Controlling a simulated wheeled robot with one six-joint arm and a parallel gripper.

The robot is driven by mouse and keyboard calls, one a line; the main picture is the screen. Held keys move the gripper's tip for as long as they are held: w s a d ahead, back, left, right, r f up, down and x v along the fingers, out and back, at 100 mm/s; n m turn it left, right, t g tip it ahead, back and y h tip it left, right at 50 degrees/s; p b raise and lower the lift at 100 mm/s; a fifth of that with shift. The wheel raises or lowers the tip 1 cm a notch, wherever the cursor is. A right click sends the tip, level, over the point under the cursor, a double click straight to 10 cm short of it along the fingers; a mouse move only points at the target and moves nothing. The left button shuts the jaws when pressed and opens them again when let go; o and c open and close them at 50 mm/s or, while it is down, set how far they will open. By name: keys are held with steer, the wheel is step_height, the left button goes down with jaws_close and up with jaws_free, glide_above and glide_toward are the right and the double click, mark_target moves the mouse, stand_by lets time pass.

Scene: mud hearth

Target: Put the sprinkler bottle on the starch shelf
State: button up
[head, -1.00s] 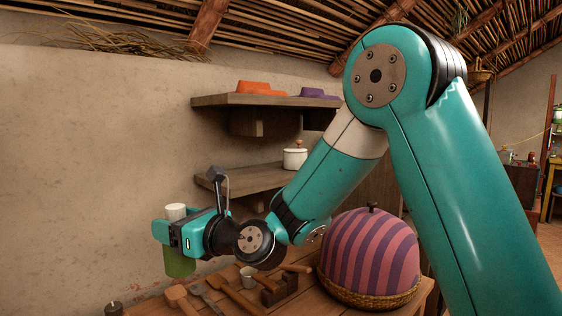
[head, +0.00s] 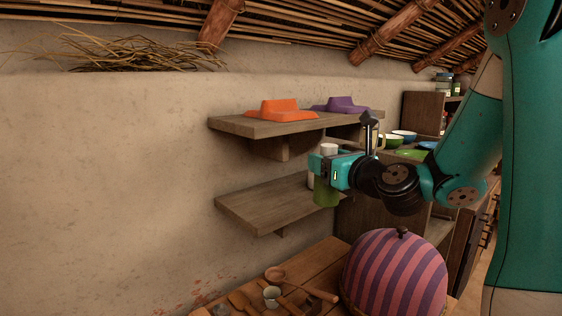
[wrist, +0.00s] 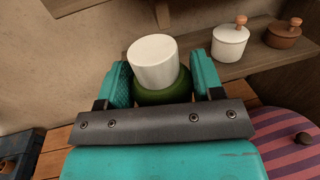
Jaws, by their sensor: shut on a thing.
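The sprinkler bottle, green with a white cap (head: 329,148), is upright in my gripper (head: 325,168). Its green body (head: 327,193) hangs below the jaws. In the wrist view my gripper (wrist: 162,80) has one finger on each side of the bottle (wrist: 165,96). Two wooden wall shelves show, an upper one (head: 240,125) and a lower one (head: 262,206); no label tells which is the starch shelf. In the head view the bottle overlaps the right part of the lower shelf; I cannot tell the gap between them.
The upper shelf holds an orange object (head: 279,110) and a purple one (head: 340,104). A white lidded pot (wrist: 230,43) and a brown one (wrist: 283,34) stand on the lower shelf. Its left part is bare. A striped dome (head: 396,275) and several tools lie on the table below.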

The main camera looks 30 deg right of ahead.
steer(key=w+a+p, duration=0.3)
steer(key=w+p, duration=0.8)
steer(key=w, duration=0.6)
step_height(320, 180, down, 7)
steer(key=b, duration=0.2)
steer(key=shift+a, duration=0.2)
steer(key=shift+f+b, duration=0.2)
steer(key=shift+b, duration=0.1)
steer(key=o, duration=1)
steer(key=shift+r, duration=0.25)
